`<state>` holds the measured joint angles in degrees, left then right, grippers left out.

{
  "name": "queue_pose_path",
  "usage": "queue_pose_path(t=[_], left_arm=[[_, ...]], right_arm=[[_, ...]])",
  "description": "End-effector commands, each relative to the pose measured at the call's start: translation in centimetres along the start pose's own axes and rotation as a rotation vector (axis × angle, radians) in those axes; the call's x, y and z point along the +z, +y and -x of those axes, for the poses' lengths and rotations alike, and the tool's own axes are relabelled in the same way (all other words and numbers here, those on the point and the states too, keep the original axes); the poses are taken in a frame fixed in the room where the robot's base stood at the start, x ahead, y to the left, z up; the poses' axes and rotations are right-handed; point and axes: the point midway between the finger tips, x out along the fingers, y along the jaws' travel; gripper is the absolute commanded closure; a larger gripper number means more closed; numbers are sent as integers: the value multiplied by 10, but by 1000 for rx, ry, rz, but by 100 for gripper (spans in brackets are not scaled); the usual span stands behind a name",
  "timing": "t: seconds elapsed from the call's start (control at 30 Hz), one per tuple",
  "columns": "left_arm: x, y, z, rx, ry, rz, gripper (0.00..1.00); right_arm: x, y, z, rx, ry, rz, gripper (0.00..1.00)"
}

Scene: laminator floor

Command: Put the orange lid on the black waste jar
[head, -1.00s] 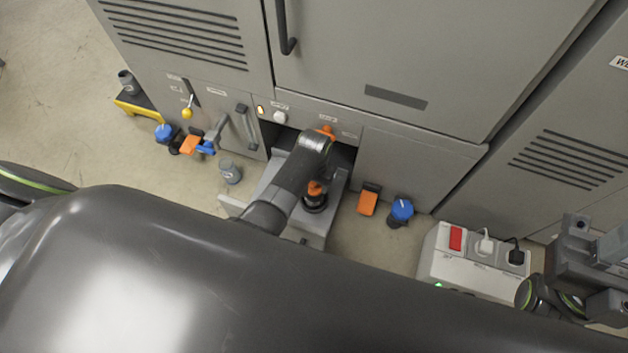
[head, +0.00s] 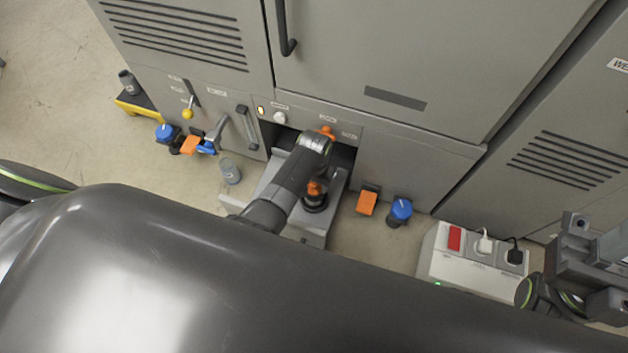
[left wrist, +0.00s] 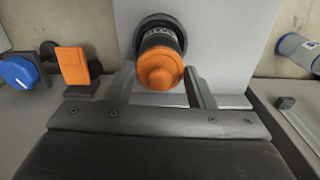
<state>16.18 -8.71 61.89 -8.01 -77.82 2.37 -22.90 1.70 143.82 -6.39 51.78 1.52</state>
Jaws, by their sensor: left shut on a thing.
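The orange lid (left wrist: 160,70) is between the two fingers of my left gripper (left wrist: 160,88), which is shut on it. The black waste jar (left wrist: 157,37), with a pale-lettered label, is directly behind the lid in the left wrist view. They line up and appear to meet, but I cannot tell whether the lid is fully seated.
A grey jar (head: 230,171) stands on the floor left of the tray. An orange pedal-like block (head: 367,202) and a blue-topped item (head: 400,211) are right of it. A white socket box (head: 470,262) stands further right. The cabinet opening's sides are close to my left arm.

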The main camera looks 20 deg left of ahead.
Motion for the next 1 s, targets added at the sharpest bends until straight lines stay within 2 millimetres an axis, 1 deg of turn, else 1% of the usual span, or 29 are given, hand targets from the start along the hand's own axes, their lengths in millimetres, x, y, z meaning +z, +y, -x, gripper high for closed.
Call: queue_pose_path(t=[0.57,1.0], left_arm=[[0,0,0,0,0,0,73],[0,0,0,0,0,0,73]], right_arm=[[0,0,-2,0,0,0,64],[-1,1,-8,0,0,0,64]])
